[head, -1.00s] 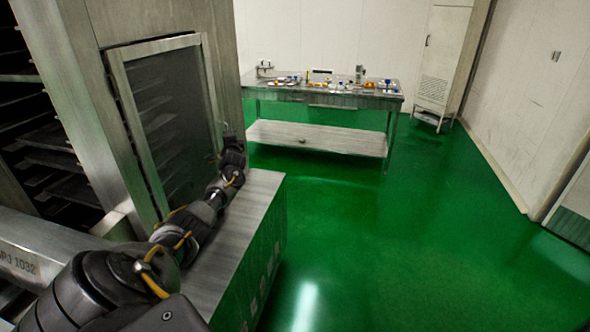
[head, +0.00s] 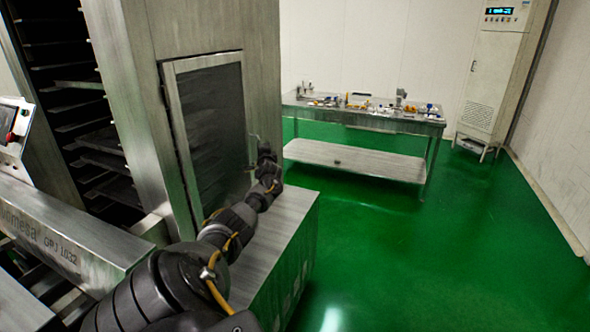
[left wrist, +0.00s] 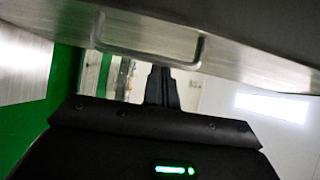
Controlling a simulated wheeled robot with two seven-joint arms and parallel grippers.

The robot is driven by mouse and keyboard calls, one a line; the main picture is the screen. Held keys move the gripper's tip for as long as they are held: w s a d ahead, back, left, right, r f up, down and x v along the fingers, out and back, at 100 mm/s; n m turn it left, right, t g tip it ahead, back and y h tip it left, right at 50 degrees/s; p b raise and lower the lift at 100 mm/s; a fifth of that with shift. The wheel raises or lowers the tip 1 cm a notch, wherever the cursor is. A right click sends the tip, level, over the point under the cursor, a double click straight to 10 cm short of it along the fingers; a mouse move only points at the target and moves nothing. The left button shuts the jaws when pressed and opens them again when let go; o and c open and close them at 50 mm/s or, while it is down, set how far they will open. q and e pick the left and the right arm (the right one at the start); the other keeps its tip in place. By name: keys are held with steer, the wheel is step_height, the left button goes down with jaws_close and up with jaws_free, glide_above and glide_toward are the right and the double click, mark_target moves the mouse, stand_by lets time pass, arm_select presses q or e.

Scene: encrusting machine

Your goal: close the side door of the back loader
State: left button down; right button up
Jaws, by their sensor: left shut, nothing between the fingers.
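The back loader's side door (head: 205,125) is a framed dark glass panel on the tall steel cabinet. I cannot tell whether it is fully closed; a dark line runs along its left edge. Its handle (head: 254,142) stands out at the right edge. In the left wrist view the handle (left wrist: 150,58) is a bent metal bar across the top. My left gripper (head: 265,150) is beside the handle, and in the left wrist view its fingers (left wrist: 162,86) are shut and empty, just below the bar. I cannot tell whether they touch it. My right gripper is not in view.
A low steel housing (head: 275,230) stands below the door. Open racks (head: 95,130) are at the left, with a machine beam (head: 70,245) in front. A steel table (head: 365,118) with small items and a tall cabinet (head: 495,80) stand behind. The green floor (head: 440,260) is clear at the right.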

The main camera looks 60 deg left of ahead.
arm_select(q)
steer(key=w+d+p+v, duration=0.1)
steer(key=w+p+v, duration=0.1)
steer(key=v, duration=1.1)
steer(key=shift+w+p, duration=0.15)
steer(key=shift+p, duration=0.3)
